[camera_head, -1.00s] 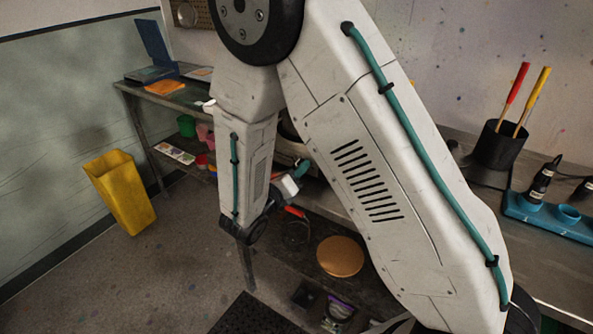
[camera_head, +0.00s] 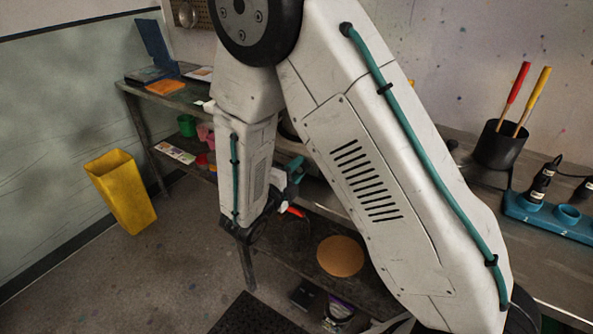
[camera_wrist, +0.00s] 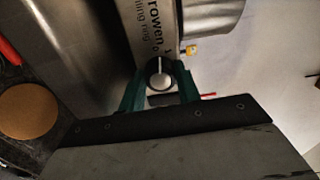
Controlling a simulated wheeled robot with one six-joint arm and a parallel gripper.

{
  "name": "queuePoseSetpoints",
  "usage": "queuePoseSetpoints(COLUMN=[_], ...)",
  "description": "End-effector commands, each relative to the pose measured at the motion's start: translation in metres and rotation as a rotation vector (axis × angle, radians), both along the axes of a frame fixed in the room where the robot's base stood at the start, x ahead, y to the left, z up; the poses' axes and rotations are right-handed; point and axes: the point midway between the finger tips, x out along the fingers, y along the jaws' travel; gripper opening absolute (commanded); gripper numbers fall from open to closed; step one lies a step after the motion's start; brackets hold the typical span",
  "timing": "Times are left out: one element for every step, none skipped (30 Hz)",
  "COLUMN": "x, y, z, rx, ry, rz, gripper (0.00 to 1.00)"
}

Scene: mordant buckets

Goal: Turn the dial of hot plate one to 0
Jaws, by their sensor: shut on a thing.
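The dial (camera_wrist: 160,67) is a dark round knob with a white pointer line, seen in the wrist view. Its line stands about upright in that view. It sits on the pale front panel of a hot plate (camera_wrist: 152,25), which bears dark lettering, partly cut off. My gripper (camera_wrist: 160,84) has its green fingers on both sides of the dial and is shut on it. The scale marks around the dial cannot be read. In the head view my arm hides the dial and most of the hot plate, and only part of my gripper (camera_head: 296,170) shows beside my forearm.
A small yellow part (camera_wrist: 191,50) and a thin red piece (camera_wrist: 208,96) show near the dial. A round tan disc (camera_head: 341,256) lies on the lower shelf. A yellow bin (camera_head: 122,190) stands left on open floor. A black pot (camera_head: 500,146) holds two handled tools.

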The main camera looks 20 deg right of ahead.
Motion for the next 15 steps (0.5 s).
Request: queuePoseSetpoints(x=[0.0009, 0.0009, 0.001, 0.001, 0.001, 0.001, 0.001, 0.001, 0.001, 0.001, 0.001, 0.001, 0.001, 0.001, 0.001], y=[0.0009, 0.0009, 0.001, 0.001, 0.001, 0.001, 0.001, 0.001, 0.001, 0.001, 0.001, 0.001, 0.001, 0.001, 0.001], z=[0.0005, 0.0004, 0.0004, 0.0003, 0.0003, 0.0002, 0.0002, 0.0002, 0.0001, 0.0001, 0.0001, 0.0001, 0.0001, 0.0, 0.0], rx=[-0.015, -0.025, -0.038, -0.046, -0.054, -0.063, -0.07, -0.076, -0.082, -0.086, -0.091, -0.094, -0.096, -0.099, -0.101], ry=[0.02, 0.033, 0.05, 0.062, 0.073, 0.085, 0.095, 0.103, 0.111, 0.118, 0.123, 0.128, 0.131, 0.135, 0.138], rz=[0.003, 0.003, 0.003, 0.003, 0.003, 0.003, 0.003, 0.003, 0.003, 0.003, 0.003, 0.003, 0.003, 0.003, 0.003], gripper=[0.1, 0.1, 0.1, 0.1, 0.1, 0.1, 0.1, 0.1, 0.1, 0.1, 0.1, 0.1, 0.1, 0.1, 0.1])
